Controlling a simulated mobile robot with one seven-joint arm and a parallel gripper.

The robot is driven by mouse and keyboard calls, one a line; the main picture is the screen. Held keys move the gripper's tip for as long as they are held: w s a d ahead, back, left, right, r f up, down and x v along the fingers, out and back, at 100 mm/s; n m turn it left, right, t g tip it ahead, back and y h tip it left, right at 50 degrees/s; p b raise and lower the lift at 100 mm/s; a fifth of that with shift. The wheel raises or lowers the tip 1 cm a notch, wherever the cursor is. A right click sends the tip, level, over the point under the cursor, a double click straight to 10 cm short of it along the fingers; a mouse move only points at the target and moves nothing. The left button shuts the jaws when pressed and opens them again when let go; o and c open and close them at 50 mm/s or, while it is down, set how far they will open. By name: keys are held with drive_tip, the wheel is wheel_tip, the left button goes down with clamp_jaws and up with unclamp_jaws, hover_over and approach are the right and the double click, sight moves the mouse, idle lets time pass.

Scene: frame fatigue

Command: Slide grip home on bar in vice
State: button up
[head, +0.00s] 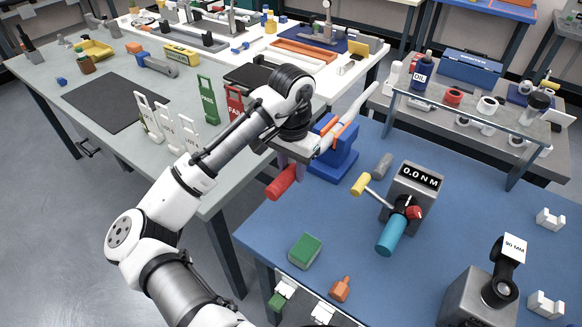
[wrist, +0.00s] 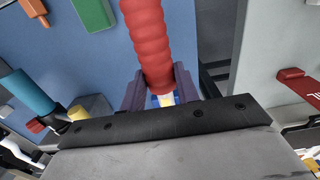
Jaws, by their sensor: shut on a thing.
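A red ribbed grip (head: 281,182) hangs over the near left edge of the blue bench and also shows in the wrist view (wrist: 147,40). My gripper (head: 291,162) is shut on it near one end, with its purple fingers either side in the wrist view (wrist: 160,92). A small cream piece shows between the fingers at the grip's end; I cannot tell whether it is the bar. The blue vice (head: 335,150) stands just right of my gripper. A pale bar (head: 357,108) slants up to the right by the vice, partly hidden behind my wrist.
A gauge reading 0.0 N M (head: 415,184), a teal-handled tool (head: 391,235), a yellow-headed tool (head: 361,184) and a green block (head: 305,250) are on the blue bench. PASS and FAIL signs (head: 234,101) stand on the grey bench. A floor gap separates the benches.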

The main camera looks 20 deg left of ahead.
drive_tip(key=shift+w, duration=0.2)
drive_tip(key=o, duration=0.9)
drive_tip(key=shift+d, duration=0.1)
drive_tip(key=shift+o, duration=0.2)
drive_tip(key=shift+r, duration=0.15)
wheel_tip(320, 180, up, 14)
drive_tip(key=b, duration=0.1)
drive_tip(key=shift+f, duration=0.2)
